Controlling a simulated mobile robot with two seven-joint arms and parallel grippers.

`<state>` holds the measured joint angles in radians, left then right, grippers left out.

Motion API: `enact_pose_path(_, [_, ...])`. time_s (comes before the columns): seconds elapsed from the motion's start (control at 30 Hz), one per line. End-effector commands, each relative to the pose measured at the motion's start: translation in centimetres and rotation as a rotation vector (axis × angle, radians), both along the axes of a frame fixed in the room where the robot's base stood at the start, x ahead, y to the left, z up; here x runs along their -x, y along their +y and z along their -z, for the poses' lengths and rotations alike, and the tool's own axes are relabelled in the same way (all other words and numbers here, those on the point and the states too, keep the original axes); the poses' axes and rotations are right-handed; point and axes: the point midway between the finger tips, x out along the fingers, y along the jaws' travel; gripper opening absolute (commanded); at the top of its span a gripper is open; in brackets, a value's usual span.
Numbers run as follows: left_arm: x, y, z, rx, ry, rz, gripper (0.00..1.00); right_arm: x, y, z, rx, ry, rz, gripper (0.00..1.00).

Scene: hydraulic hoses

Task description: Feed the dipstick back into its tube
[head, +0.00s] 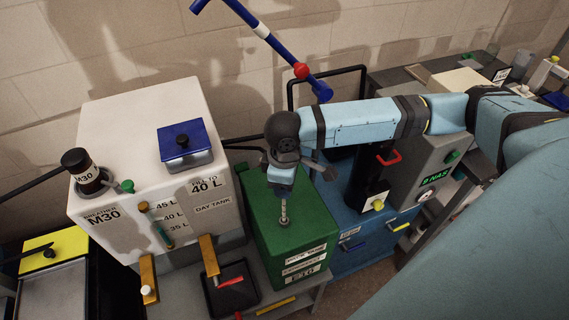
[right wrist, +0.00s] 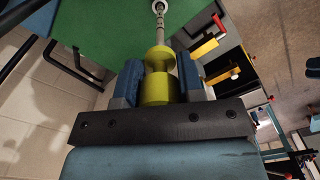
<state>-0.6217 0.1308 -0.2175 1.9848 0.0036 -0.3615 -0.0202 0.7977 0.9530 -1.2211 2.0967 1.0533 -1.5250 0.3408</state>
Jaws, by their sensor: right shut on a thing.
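My right gripper (head: 284,183) points down over the green tank (head: 262,205). In the right wrist view its two blue fingers (right wrist: 160,85) are shut on the yellow-green handle of the dipstick (right wrist: 158,60). The dipstick's thin grey rod (right wrist: 160,32) runs from the handle to the pale ring of the tube mouth (right wrist: 159,5), at the picture's top edge. In the head view the rod (head: 284,205) stands nearly upright over the tank top, its lower end at the tube mouth. I cannot tell how far it is inside. My left gripper is not in view.
A white day tank (head: 130,115) with a blue-lidded filler (head: 184,140) stands left of the green tank. A blue cabinet (head: 365,240) with a black cylinder and red handle (head: 389,157) stands to the right. A dark tray (head: 230,290) lies in front on the grey bench.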

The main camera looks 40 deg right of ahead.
Motion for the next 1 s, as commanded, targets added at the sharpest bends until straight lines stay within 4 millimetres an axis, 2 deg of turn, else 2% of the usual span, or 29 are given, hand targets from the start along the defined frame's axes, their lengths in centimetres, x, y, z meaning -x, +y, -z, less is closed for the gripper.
enact_pose_path(1.0, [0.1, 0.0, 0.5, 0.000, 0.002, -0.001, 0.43, 0.0, 0.0, 2.6, 0.000, 0.000, 0.001, 0.00])
